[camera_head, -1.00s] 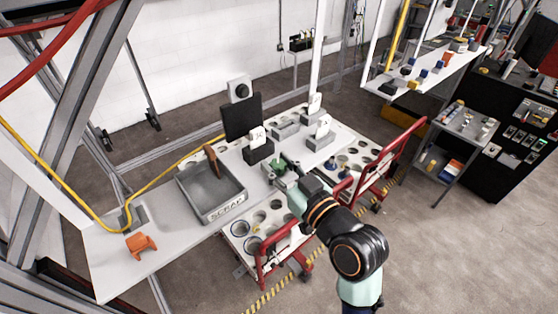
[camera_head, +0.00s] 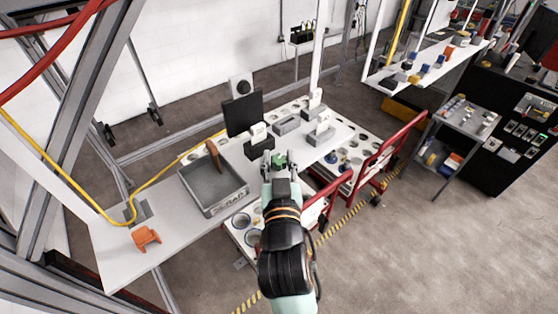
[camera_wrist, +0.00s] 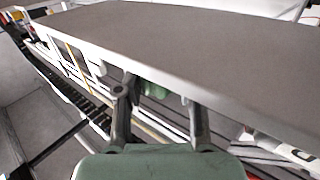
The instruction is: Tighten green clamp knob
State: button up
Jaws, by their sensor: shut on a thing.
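The green clamp knob (camera_head: 279,160) is at the front edge of the white table in the head view, right of the scrap tray. My gripper (camera_head: 280,166) reaches it from the front, with one finger on each side. In the wrist view, part of the green knob (camera_wrist: 156,90) shows between the two fingers of my gripper (camera_wrist: 160,108). The fingers are shut on it. Much of the knob and the rest of the clamp are hidden by the fingers and the table edge, so I cannot tell how tight it is.
The white table (camera_head: 125,240) holds the grey scrap tray (camera_head: 213,184), an orange part (camera_head: 146,237) and a black box (camera_head: 259,148). Red-framed carts (camera_head: 383,152) with round holes stand along the table's front right. Open floor (camera_head: 430,250) lies at right.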

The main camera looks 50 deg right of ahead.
dwell(0.3)
jog(key=o, duration=1.2)
jog(key=shift+c, duration=0.2)
jog(key=v, duration=1.2)
jog(key=shift+w+a, duration=0.1)
jog(key=shift+a, duration=0.05)
